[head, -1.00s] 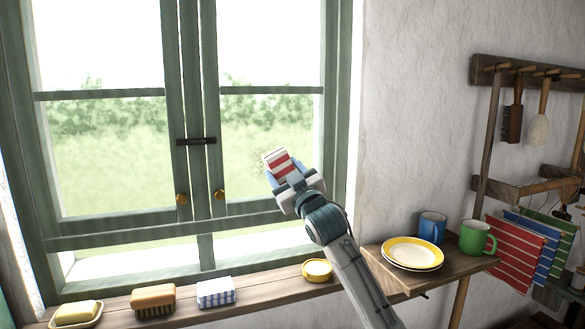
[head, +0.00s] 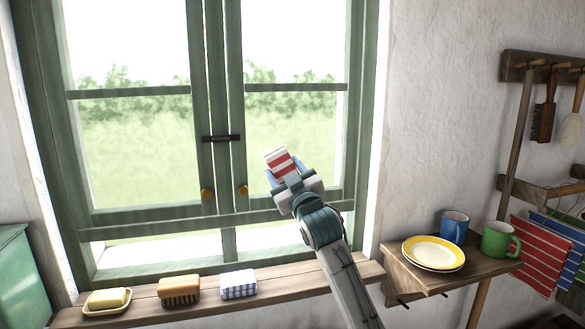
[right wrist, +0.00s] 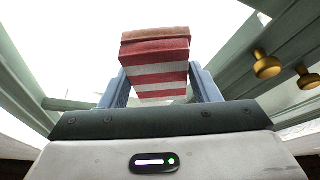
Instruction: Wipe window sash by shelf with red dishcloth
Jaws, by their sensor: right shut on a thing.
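The red dishcloth (head: 280,161) is a folded pad with red and white stripes. My right gripper (head: 283,172) is shut on it and holds it up before the lower part of the right window sash (head: 294,88), the sash nearer the shelf (head: 430,279). The right wrist view also shows the cloth (right wrist: 160,69) between the two blue fingers, with window bars behind. I cannot tell whether the cloth touches the pane. The gripper and cloth hide part of the glass. My left gripper is not in view.
The shelf holds plates (head: 433,253), a blue mug (head: 454,226) and a green mug (head: 499,240). Brass knobs (head: 207,194) stick out from the sashes.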

